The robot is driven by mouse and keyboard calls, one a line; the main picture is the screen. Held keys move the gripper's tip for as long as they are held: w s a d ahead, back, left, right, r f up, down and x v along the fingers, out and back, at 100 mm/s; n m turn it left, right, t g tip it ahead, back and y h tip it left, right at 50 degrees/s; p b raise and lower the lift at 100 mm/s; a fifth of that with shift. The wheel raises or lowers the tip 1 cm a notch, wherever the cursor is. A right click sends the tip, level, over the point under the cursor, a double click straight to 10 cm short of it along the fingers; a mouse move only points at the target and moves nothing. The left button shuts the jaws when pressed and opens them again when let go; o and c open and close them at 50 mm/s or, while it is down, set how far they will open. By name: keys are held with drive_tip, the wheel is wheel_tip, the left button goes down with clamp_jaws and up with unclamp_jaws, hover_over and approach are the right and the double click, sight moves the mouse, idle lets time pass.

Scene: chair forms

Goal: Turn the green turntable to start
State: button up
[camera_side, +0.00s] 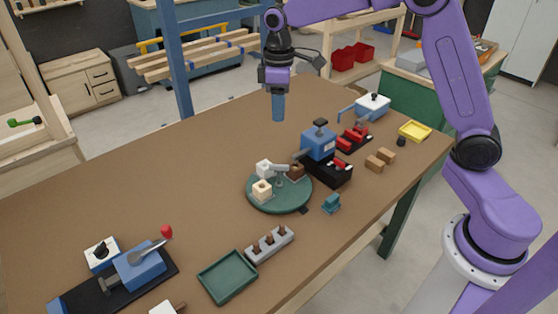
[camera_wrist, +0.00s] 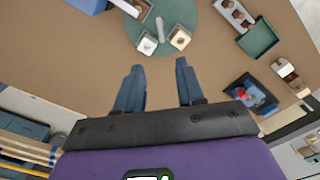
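The green turntable (camera_side: 285,207) is a round disc near the middle of the table. On it stand a white block (camera_side: 264,168), a cream block (camera_side: 262,190) with a hole, a brown block (camera_side: 295,171) and a grey lever-like piece (camera_side: 280,169). A small black tab (camera_side: 304,210) sits at its rim. The wrist view shows part of the turntable (camera_wrist: 178,12), cut off at the top edge. My gripper (camera_side: 278,118) hangs above the table, behind the turntable and apart from it. In the wrist view my gripper (camera_wrist: 160,65) has its fingers spread with nothing between them.
A blue machine (camera_side: 318,145) on a black base stands close behind the turntable at right. A small teal piece (camera_side: 331,203), a grey rack (camera_side: 269,244) and a green tray (camera_side: 228,277) lie nearer the front. A lever device (camera_side: 140,268) is at left. The table's back left is clear.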

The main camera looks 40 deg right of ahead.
sight(279, 165)
wheel_tip(279, 165, down, 17)
idle(0.5)
clamp_jaws()
